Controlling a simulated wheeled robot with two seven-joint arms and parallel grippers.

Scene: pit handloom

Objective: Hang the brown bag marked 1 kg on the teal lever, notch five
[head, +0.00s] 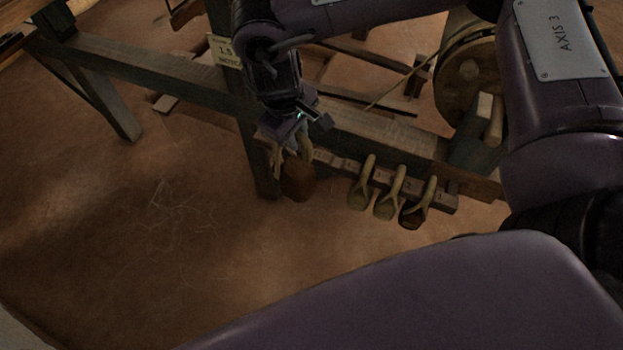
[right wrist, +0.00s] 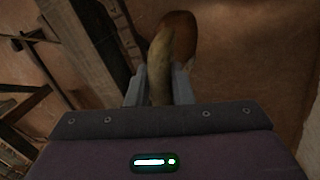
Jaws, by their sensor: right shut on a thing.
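My right gripper (head: 298,128) is shut on the pale loop handle of a brown bag (head: 298,182), which hangs below it. In the right wrist view the pale handle (right wrist: 161,62) stands between the fingers, with the brown bag (right wrist: 180,38) beyond it. No 1 kg mark can be read on the bag. The bag is just in front of the left end of a rail with small pale labels (head: 345,165); I cannot tell whether it touches the rail. I cannot make out a teal lever. My left gripper is not in view.
Three bags with pale loops hang from the rail: two olive ones (head: 361,198) (head: 386,208) and a darker one (head: 413,216). Another pale loop shows left of the held bag. A tag (head: 225,51) is on the loom post. The floor (head: 150,230) at left is clear.

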